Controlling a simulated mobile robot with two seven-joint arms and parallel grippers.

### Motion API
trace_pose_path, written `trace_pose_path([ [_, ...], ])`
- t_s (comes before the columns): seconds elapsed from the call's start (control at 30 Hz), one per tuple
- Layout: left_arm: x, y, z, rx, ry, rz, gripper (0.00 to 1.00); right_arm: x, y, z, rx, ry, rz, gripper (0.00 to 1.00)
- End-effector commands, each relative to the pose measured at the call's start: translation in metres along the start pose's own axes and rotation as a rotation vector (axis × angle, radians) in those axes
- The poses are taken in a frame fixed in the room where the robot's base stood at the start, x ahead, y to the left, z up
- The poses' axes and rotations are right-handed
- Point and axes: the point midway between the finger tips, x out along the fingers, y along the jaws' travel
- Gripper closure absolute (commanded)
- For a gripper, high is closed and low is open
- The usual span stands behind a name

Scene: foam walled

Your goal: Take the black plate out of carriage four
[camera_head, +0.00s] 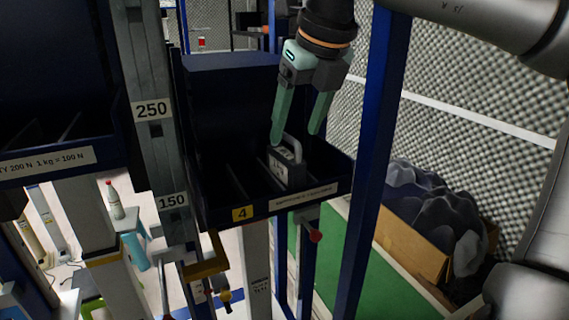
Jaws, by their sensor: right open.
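Carriage four (325,189) is a dark open bin with a yellow "4" label and inner dividers. In its right part stands the black plate (287,172), a dark block with a lighter marked face and a grey loop handle on top. My right gripper (295,137) points down into the carriage from above, open. Its fingertips are at the height of the handle, the left one beside the handle and the right one apart from it to the right. Whether either finger touches the handle is unclear. The plate's lower part is hidden in the bin. My left gripper is not in view.
A grey upright (152,110) marked 250 and 150 stands left of the carriage. A blue post (371,150) stands close to its right. Another dark bin (50,162) is at the left. A cardboard box (410,240) with dark foam lies at the right.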

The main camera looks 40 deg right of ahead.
Motion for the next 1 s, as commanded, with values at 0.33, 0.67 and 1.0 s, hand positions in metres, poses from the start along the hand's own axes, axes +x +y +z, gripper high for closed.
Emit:
trace_pose_path([
  [0.33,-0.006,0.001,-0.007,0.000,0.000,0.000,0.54,0.038,0.001,0.006,-0.001,0.006,0.001,0.30],
  [0.67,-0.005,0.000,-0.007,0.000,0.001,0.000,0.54,0.058,0.001,0.006,0.001,-0.001,0.000,0.30],
  [1.0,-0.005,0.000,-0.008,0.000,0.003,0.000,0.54,0.057,0.001,0.006,0.001,-0.001,0.000,0.58],
])
